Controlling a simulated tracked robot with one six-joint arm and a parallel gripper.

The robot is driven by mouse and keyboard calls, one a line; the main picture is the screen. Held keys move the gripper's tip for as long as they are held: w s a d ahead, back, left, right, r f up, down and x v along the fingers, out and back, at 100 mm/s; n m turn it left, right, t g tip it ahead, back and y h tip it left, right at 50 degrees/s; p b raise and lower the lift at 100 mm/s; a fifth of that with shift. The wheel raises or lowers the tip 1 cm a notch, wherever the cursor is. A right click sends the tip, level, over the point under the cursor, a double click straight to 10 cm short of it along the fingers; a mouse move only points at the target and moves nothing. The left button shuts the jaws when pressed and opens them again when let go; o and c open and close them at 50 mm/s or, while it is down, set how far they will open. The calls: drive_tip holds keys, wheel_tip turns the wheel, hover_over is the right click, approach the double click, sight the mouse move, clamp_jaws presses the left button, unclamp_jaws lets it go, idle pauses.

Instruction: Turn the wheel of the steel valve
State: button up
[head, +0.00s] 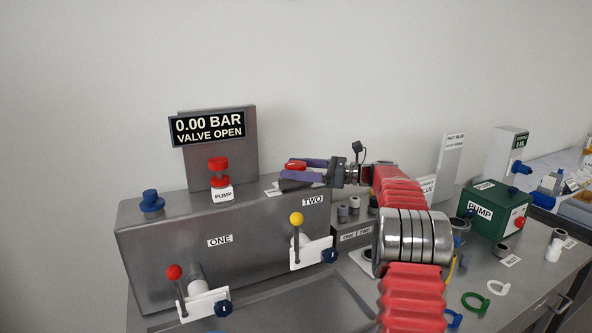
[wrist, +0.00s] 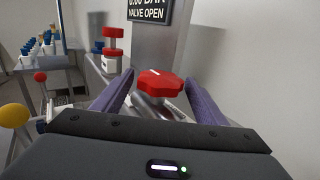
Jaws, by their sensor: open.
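The steel valve's red wheel (wrist: 160,86) sits in the middle of the wrist view, on a steel body (wrist: 155,110). It also shows in the head view (head: 295,165), on top of the steel box. My gripper (wrist: 160,92) is open, with one purple finger on each side of the wheel. In the head view my gripper (head: 303,169) reaches in from the right at the wheel's height. Small gaps appear between fingers and wheel in the wrist view. The display (head: 209,128) reads 0.00 BAR, VALVE OPEN.
A red PUMP knob (head: 219,166) and a blue knob (head: 151,198) stand on the box left of the wheel. Red-tipped (head: 174,272) and yellow-tipped (head: 296,219) levers are on its front. A green PUMP box (head: 495,212) and several loose rings lie at right. The wall is close behind.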

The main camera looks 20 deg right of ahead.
drive_tip(key=v, duration=1.3)
drive_tip(key=shift+s+d, duration=0.2)
drive_tip(key=shift+d, duration=0.1)
idle(0.3)
